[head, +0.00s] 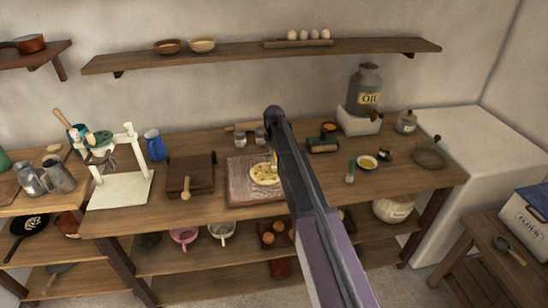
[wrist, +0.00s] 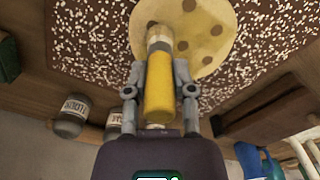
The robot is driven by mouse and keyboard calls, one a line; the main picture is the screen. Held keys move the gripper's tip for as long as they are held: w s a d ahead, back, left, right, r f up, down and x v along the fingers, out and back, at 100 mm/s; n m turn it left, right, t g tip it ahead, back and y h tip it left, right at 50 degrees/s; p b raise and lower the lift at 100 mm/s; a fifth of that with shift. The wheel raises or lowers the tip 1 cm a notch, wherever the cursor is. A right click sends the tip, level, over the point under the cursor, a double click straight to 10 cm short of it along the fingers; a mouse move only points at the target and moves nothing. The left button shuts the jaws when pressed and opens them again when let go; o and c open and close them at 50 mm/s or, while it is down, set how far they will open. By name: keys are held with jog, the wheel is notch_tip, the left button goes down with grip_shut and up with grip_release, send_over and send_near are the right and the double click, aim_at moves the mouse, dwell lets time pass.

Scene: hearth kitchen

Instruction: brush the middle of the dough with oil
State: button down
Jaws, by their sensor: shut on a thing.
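The dough (head: 265,174) is a round, flat, pale yellow disc with brown spots. It lies on a speckled, floured board (head: 240,190) on the worktop. In the wrist view, the dough (wrist: 205,32) fills the top middle. My gripper (wrist: 160,75) is shut on a yellow-handled brush (wrist: 159,92). The brush's pale head overlaps the dough's near edge in that view; I cannot tell whether it touches. In the head view my arm hides most of the gripper, and only a bit of yellow shows above the dough. A small dish of yellow oil (head: 367,162) stands to the right.
Two labelled jars (head: 240,139) stand behind the board. A large oil can (head: 367,90) stands at the back right. A green-handled tool (head: 350,172) lies near the oil dish. A dark wooden board (head: 190,175) and a white press (head: 122,185) are to the left.

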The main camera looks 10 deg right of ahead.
jog(key=shift+w+a+f, duration=0.1)
jog(key=shift+w, duration=1.7)
jog(key=shift+s, duration=0.1)
jog(key=shift+s, duration=1.8)
jog(key=shift+s, duration=0.1)
jog(key=shift+s+d, duration=0.2)
jog(key=shift+s, duration=1.6)
jog(key=shift+w+a, duration=0.1)
jog(key=shift+w, duration=1.85)
